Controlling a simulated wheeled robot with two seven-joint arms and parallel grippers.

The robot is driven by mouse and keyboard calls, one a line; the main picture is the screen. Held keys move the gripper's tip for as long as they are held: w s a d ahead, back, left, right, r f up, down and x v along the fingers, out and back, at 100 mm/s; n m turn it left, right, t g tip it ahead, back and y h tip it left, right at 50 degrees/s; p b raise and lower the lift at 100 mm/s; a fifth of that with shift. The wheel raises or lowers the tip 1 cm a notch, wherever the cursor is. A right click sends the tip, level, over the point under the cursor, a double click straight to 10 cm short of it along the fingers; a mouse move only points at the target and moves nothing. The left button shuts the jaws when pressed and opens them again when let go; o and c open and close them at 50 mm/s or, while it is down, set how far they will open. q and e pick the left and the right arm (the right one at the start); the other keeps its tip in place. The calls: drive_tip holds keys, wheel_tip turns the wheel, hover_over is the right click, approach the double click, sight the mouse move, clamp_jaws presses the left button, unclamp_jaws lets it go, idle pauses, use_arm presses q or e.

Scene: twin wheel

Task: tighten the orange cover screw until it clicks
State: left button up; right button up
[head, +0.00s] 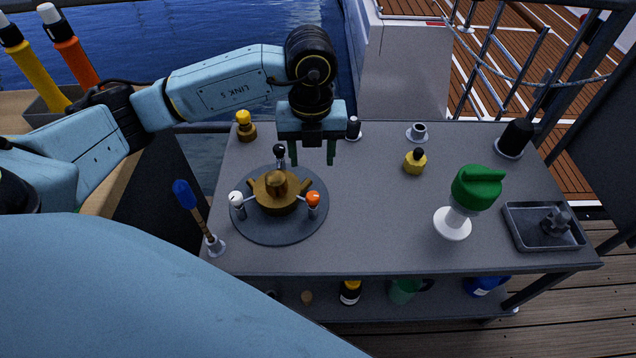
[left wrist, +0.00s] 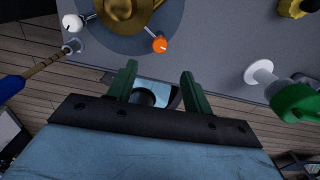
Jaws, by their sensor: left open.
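The orange cover screw (head: 313,199) is a small orange-capped knob on the right side of a brass housing (head: 276,190), which sits on a round grey plate (head: 245,228). A white knob (head: 236,198) and a black knob (head: 279,150) stand around the same housing. My left gripper (head: 313,160) is open and empty, its green fingers pointing down; in the head view it shows above the orange screw. In the left wrist view the orange screw (left wrist: 160,45) lies just beyond the two fingertips (left wrist: 158,70), not between them. My right gripper is out of view.
On the grey table (head: 370,225) stand a green-topped item (head: 476,187), a tray with a dark part (head: 515,238), a yellow knob piece (head: 415,162) and a small cup (head: 417,131). A blue-tipped tool (head: 190,200) leans left of the plate. The table's middle is clear.

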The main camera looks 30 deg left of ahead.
sight(313, 195)
use_arm(q)
wheel_tip(313, 195, down, 10)
drive_tip(key=shift+s+b, duration=0.15)
drive_tip(key=shift+b, duration=1.1)
drive_tip(key=shift+f, duration=0.75)
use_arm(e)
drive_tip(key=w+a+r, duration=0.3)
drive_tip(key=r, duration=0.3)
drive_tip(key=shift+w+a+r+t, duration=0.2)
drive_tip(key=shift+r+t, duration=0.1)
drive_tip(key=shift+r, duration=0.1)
use_arm(q)
drive_tip(key=c, duration=1)
drive_tip(key=shift+o, duration=0.2)
